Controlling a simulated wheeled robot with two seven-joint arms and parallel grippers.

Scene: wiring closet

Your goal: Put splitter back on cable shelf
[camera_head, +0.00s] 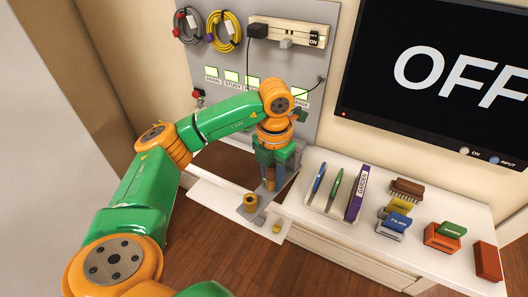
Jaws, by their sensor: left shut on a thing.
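My left gripper (270,186) points down in front of the wall panel, at the left end of the white shelf. It is shut on a grey piece with brass-coloured round ends, which looks like the splitter (261,214). The fingers and arm hide part of it. The splitter shows over a low white board (213,203); I cannot tell whether it touches the board. The white shelf (328,232) runs to the right. Which surface is the cable shelf cannot be read from any label. My right gripper is not in view.
Pens and a purple book (357,194) stand in a holder on the shelf. A brown brush (407,188), labelled blocks (397,222) and a red box (487,262) lie farther right. Coiled cables (226,31) and a power strip (287,31) are on the panel. A screen (440,80) reads OFF.

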